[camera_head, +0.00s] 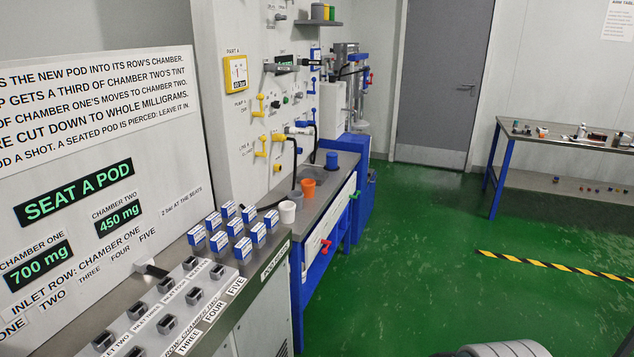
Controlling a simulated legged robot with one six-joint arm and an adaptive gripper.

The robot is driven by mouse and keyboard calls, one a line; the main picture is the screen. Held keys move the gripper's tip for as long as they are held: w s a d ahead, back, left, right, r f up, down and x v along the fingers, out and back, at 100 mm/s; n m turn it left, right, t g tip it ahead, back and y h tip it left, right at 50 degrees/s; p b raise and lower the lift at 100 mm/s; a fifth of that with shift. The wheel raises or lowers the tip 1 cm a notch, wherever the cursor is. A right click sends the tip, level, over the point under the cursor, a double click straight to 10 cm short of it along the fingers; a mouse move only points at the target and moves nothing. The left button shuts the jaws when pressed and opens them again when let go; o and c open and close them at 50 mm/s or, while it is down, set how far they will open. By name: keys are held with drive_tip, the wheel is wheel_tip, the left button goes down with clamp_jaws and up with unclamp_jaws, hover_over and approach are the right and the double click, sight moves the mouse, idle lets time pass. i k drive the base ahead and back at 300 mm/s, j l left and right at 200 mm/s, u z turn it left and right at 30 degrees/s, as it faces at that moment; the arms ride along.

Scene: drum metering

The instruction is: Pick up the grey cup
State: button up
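A small grey cup (296,197) appears to stand on the grey counter, just behind a white cup (287,212) and left of an orange cup (308,188). The white cup hides part of it, and its grey is close to the counter's. A blue cup (332,160) stands farther back on the same counter. A pale rounded part of my own arm shows at the bottom edge, right of centre. My gripper's fingers are not in view, far from the cups in the picture.
Several blue-and-white boxes (238,227) stand left of the cups, beyond the grey pod sockets (166,325). Yellow taps and hoses hang on the wall panel (240,120) above the counter. Green floor (420,260) is open to the right; a table (560,138) stands at the far right.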

sight(296, 201)
drive_tip(key=i+l+z, duration=0.25)
drive_tip(key=i, duration=0.2)
drive_tip(key=i+l+z, duration=0.25)
drive_tip(key=i, duration=0.2)
drive_tip(key=i+z, duration=0.2)
drive_tip(key=i, duration=0.25)
drive_tip(key=i+u, duration=0.2)
drive_tip(key=i, duration=0.45)
drive_tip(key=i+l+u, duration=0.15)
drive_tip(key=i, duration=0.5)
drive_tip(key=i+j+u, duration=0.15)
drive_tip(key=i+u, duration=0.15)
drive_tip(key=u, duration=0.15)
drive_tip(key=i+u, duration=0.3)
drive_tip(key=u, duration=0.15)
drive_tip(key=i+u, duration=0.3)
drive_tip(key=u, duration=0.15)
drive_tip(key=i+u, duration=0.2)
